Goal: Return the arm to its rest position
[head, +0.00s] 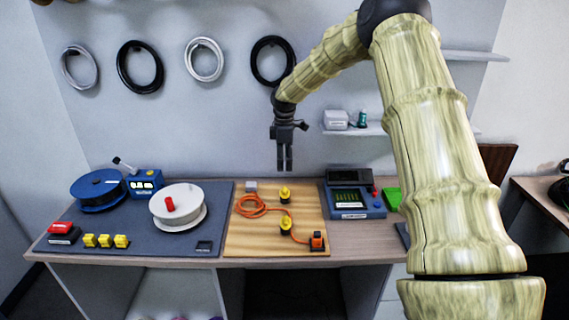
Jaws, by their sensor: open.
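My arm (425,140) rises at the right, bends at the top and reaches left over the workbench. Its links look pale green and ribbed, with dark joints. My gripper (285,168) hangs pointing down, well above the bench and in front of the back wall. Its two dark fingers are open and I see nothing between them. It is apart from everything on the bench.
Below my gripper lies a wooden board (250,238) with an orange cable (262,206) and yellow posts. A blue meter (352,202) stands right of it. A dark mat (150,236) at left holds a white spool (178,205) and a blue spool (97,188). A shelf (375,131) is behind.

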